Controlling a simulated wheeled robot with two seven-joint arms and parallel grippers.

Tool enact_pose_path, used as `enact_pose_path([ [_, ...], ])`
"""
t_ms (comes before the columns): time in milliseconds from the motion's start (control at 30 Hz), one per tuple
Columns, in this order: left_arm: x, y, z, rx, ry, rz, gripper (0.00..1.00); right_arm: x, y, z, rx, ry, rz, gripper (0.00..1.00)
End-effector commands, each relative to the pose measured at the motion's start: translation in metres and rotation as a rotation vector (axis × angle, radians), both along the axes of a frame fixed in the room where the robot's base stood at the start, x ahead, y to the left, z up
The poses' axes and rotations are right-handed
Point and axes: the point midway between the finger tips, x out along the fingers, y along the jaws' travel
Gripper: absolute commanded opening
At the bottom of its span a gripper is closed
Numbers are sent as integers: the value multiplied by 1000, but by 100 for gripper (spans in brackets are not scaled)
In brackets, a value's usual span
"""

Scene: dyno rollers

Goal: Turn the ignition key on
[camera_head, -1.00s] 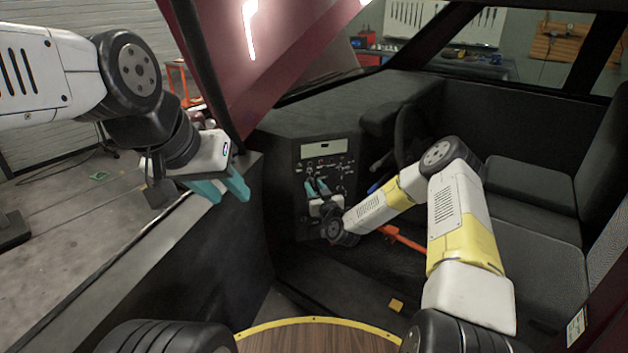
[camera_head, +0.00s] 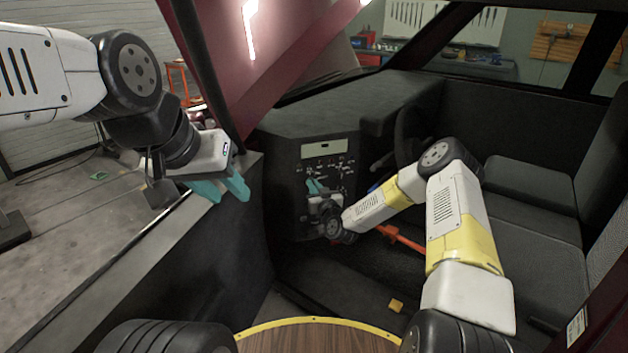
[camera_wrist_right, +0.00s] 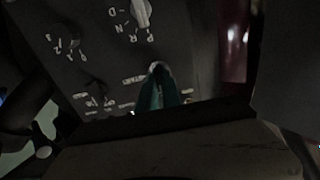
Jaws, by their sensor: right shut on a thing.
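The dashboard's control panel (camera_head: 335,165) is in the middle of the head view. My right gripper (camera_head: 314,185) is at the panel's lower left, its teal fingers pointing at the panel face.
A pale selector knob (camera_wrist_right: 141,14) with P, R, N, D marks is close to the key. The steering wheel (camera_head: 408,135) stands right of the panel. An orange lever (camera_head: 402,238) lies below my right forearm. The seats (camera_head: 530,190) are at the right.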

Motion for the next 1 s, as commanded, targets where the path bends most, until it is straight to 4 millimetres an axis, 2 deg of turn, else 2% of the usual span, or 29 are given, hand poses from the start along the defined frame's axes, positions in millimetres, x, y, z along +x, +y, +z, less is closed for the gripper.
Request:
enact_pose_path([
  [267,0,0,0,0,0,0,36,0,-1,0,155,53,0,0],
  [700,0,0,0,0,0,0,36,1,-3,-1,500,173,-1,0],
  [1000,0,0,0,0,0,0,36,1,-4,-2,653,224,-1,0],
])
